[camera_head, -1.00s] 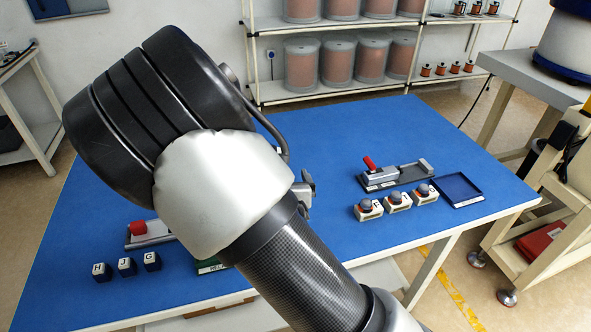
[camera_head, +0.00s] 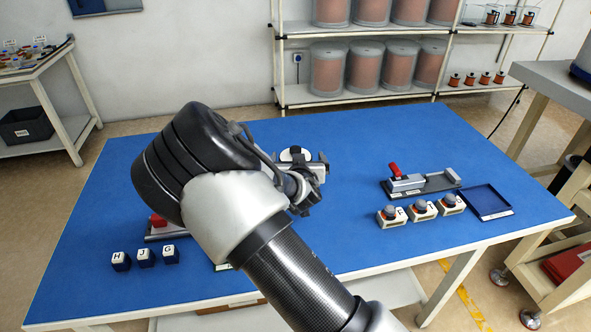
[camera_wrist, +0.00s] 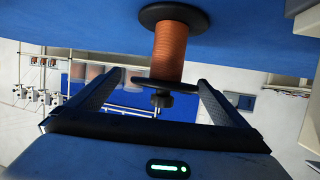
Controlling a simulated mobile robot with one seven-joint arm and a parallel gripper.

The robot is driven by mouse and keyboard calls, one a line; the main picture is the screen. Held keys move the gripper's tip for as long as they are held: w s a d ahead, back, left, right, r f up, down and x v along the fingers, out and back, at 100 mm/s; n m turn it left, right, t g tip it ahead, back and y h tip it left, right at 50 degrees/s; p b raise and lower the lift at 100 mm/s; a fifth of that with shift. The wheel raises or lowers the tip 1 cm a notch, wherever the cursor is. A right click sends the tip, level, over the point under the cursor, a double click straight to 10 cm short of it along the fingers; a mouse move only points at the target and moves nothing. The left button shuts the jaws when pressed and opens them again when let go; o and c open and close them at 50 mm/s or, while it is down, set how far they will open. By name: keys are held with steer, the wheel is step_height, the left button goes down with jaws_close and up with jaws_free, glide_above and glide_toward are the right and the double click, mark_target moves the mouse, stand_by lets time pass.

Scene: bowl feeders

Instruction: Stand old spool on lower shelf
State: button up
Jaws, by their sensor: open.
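A copper-wound spool with black flanges (camera_wrist: 171,52) stands on the blue table (camera_wrist: 245,38), which appears inverted at the top of the wrist view. A dark knob sits on its top flange.
Control boxes with grey knobs (camera_head: 422,209), a red-handled fixture (camera_head: 405,183) and an empty dark tray (camera_head: 487,203) lie on the table's right. Lettered blocks (camera_head: 145,258) are at the front left. A grey bench (camera_head: 550,85) stands at the right. The table's back is clear.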

steer(key=x, duration=0.4)
steer(key=shift+w+a+f+b, duration=0.1)
steer(key=shift+w+a+b, duration=0.2)
steer(key=shift+w+a, duration=0.1)
steer(key=shift+s, duration=0.1)
steer(key=c, duration=1.3)
steer(key=shift+c, duration=1.1)
